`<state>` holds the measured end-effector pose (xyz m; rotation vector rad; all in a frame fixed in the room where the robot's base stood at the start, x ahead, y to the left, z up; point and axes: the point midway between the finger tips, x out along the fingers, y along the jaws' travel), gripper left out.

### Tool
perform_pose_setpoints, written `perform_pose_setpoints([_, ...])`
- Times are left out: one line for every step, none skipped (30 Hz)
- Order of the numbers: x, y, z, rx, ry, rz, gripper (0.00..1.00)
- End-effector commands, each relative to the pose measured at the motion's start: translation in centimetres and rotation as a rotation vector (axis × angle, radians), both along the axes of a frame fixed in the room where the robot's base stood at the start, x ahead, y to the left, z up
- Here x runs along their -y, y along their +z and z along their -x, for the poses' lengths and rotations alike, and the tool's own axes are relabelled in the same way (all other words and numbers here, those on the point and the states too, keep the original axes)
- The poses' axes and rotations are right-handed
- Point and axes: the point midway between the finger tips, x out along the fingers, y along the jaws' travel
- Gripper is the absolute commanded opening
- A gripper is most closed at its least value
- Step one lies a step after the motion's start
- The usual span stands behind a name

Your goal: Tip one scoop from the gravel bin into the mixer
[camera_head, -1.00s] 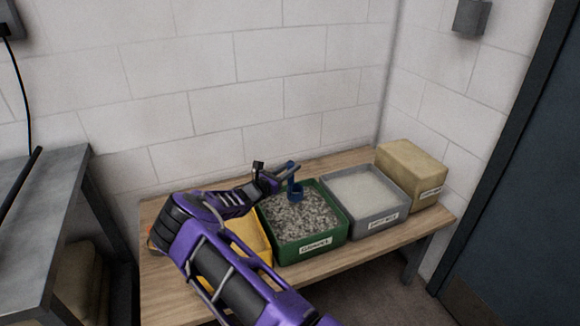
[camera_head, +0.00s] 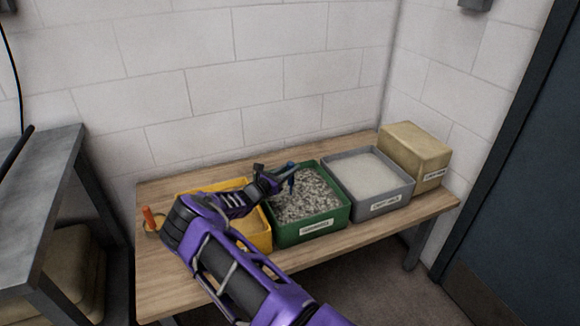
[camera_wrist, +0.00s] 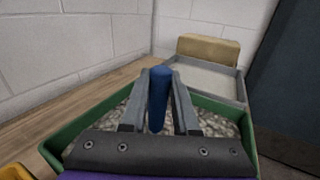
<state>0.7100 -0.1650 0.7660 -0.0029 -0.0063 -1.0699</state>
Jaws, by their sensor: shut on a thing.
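The green gravel bin (camera_head: 310,232) stands on the wooden bench, full of grey gravel (camera_head: 312,197). My gripper (camera_head: 288,172) is over its back left part. It is shut on the blue handle of a scoop (camera_head: 291,181). In the wrist view the blue handle (camera_wrist: 158,98) stands upright between the two grey fingers (camera_wrist: 157,100), with gravel behind and below. The scoop's bowl is hidden in the wrist view and too small to make out in the head view; I cannot tell whether it is in the gravel. No mixer is in view.
A yellow bin (camera_head: 262,236) stands left of the gravel, partly behind my arm. A grey bin (camera_head: 391,203) of pale material and a tan block (camera_head: 420,150) stand right. An orange-handled thing (camera_head: 149,218) lies at the bench's left end. A grey table (camera_head: 50,165) is farther left.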

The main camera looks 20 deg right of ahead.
Motion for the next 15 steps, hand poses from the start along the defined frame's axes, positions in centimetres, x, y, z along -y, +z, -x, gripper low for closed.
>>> perform_pose_setpoints([0.0,-0.8,0.0,0.000,0.000,0.001,0.00])
perform_pose_setpoints([0.0,-1.0,0.0,0.000,0.000,0.000,0.00])
perform_pose_setpoints([0.0,-1.4,0.0,0.000,0.000,0.000,0.00])
perform_pose_setpoints([0.0,-1.7,0.0,0.000,0.000,0.000,0.00])
perform_pose_setpoints([0.0,-1.9,0.0,0.000,0.000,0.000,0.00])
perform_pose_setpoints([0.0,-1.7,0.3,0.000,0.000,0.001,0.00])
perform_pose_setpoints([0.0,-1.5,0.6,-0.001,0.000,0.002,0.00])
perform_pose_setpoints([0.0,-1.5,0.9,-0.001,0.000,0.002,0.00])
perform_pose_setpoints([0.0,-1.6,1.3,-0.002,0.000,0.002,0.00])
perform_pose_setpoints([0.0,-1.6,1.5,-0.002,0.001,0.001,0.00])
perform_pose_setpoints([0.0,-1.6,1.8,-0.002,0.001,0.001,0.00])
perform_pose_setpoints([0.0,-1.6,2.2,-0.002,0.000,0.001,0.00])
perform_pose_setpoints([0.1,-1.5,2.5,-0.001,0.000,0.000,0.00])
perform_pose_setpoints([0.0,-1.6,2.7,-0.001,0.000,0.000,0.00])
perform_pose_setpoints([0.0,-1.6,3.1,-0.001,0.000,0.002,0.00])
